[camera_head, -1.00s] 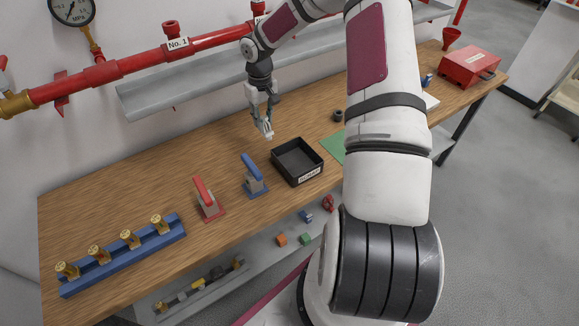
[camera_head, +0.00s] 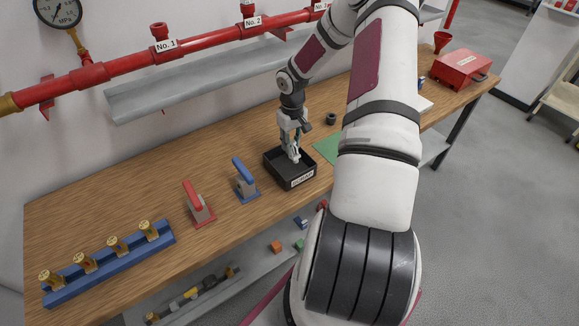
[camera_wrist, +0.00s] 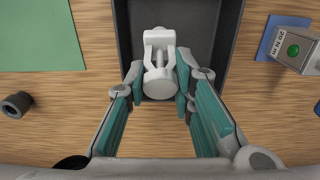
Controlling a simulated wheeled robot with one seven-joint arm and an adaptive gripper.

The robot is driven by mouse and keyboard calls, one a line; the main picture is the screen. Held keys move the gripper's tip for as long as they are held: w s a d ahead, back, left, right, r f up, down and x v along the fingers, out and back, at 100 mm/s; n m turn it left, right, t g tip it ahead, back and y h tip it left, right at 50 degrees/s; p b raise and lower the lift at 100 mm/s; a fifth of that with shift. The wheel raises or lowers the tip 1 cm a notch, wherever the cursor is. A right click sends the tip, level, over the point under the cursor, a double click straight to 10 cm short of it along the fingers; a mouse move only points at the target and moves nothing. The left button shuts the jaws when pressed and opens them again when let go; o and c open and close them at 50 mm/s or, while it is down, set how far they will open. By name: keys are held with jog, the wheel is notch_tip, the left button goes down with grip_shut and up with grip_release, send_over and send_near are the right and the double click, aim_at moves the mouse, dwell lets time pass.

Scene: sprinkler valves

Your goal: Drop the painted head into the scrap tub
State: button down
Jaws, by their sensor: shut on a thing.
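The scrap tub (camera_head: 272,165) is a black open box with a white label on its front, standing on the wooden bench. It also shows in the wrist view (camera_wrist: 226,60), filling the middle. My gripper (camera_head: 293,158) is over the tub in the head view, pointing down. In the wrist view my gripper (camera_wrist: 159,88) is shut on a white sprinkler head (camera_wrist: 158,80), its fingertips at both sides of the round end. The head is within the tub's outline; whether it touches the floor of the tub I cannot tell.
A rack of brass heads (camera_head: 110,262) stands at the left. A red-handled tool (camera_head: 198,204) and a blue-handled tool (camera_head: 245,181) stand left of the tub. A green mat (camera_head: 328,149) and a dark ring (camera_head: 331,118) lie near it. A red pipe (camera_head: 200,40) runs behind.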

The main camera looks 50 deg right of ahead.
jog(key=shift+f, duration=0.55)
jog(key=c, duration=1.3)
grip_release()
jog(key=shift+r, duration=0.1)
notch_tip(320, 180, up, 11)
jog(key=shift+f, duration=0.15)
jog(key=shift+r, duration=0.6)
